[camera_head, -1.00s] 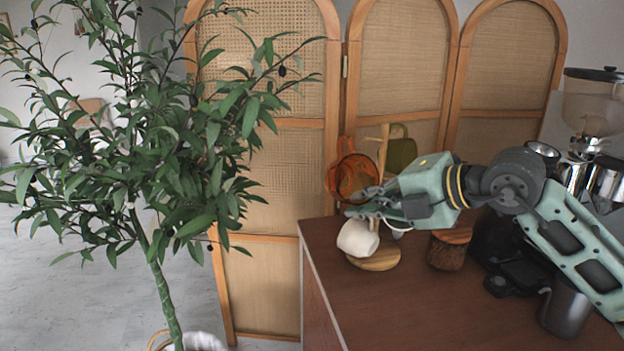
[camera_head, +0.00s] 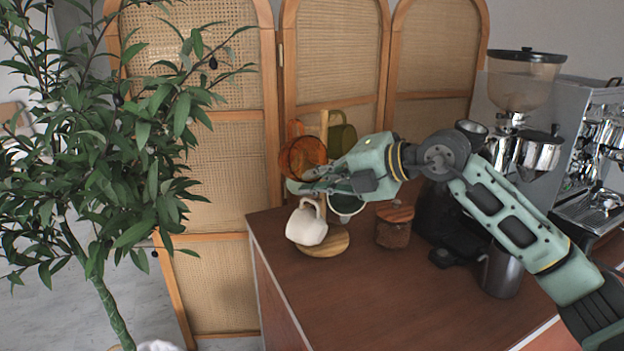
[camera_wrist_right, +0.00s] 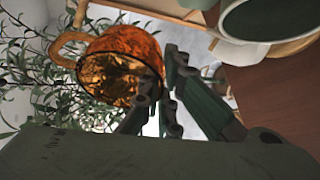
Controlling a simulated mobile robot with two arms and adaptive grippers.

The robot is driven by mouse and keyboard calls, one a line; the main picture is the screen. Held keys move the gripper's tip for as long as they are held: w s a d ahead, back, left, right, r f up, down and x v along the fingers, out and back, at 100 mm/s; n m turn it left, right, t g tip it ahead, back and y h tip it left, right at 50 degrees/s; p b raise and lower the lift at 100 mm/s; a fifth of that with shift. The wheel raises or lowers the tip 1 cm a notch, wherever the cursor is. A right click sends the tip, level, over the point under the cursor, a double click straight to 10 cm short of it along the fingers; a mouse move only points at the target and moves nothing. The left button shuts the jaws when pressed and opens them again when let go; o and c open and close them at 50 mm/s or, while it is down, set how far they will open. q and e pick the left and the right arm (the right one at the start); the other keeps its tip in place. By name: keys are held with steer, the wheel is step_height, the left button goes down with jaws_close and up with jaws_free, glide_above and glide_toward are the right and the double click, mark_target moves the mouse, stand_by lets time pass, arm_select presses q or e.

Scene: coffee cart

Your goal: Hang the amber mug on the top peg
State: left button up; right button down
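The amber mug (camera_head: 303,158) is translucent orange and sits left of the wooden mug tree's post (camera_head: 324,127) in the head view. In the right wrist view the amber mug (camera_wrist_right: 112,62) shows its opening, with its handle at upper left. My right gripper (camera_head: 304,186) is at the mug's lower edge. In the wrist view the right gripper's fingers (camera_wrist_right: 162,75) appear closed across the mug's rim wall. The tree's round base (camera_head: 325,243) stands on the counter's left end. Its pegs are mostly hidden. My left gripper is out of view.
A cream mug (camera_head: 307,225) is tilted low at the tree. An olive mug (camera_head: 342,138) is behind the post, and a white mug with a dark green inside (camera_head: 345,207) is partly behind my gripper. A wooden-lidded jar (camera_head: 394,228) and steel pitcher (camera_head: 500,270) stand right.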

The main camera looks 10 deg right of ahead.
steer(key=shift+w+d+f, duration=0.1)
steer(key=shift+w+d, duration=0.35)
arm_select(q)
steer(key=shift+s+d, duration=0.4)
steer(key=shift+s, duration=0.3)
arm_select(e)
steer(key=w+d, duration=0.1)
steer(key=w+d+f, duration=0.1)
steer(key=shift+d+f, duration=0.1)
steer(key=shift+d, duration=0.2)
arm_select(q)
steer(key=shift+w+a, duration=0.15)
arm_select(e)
steer(key=c, duration=1.9)
jaws_free()
steer(key=shift+o, duration=0.2)
steer(key=shift+f, duration=0.1)
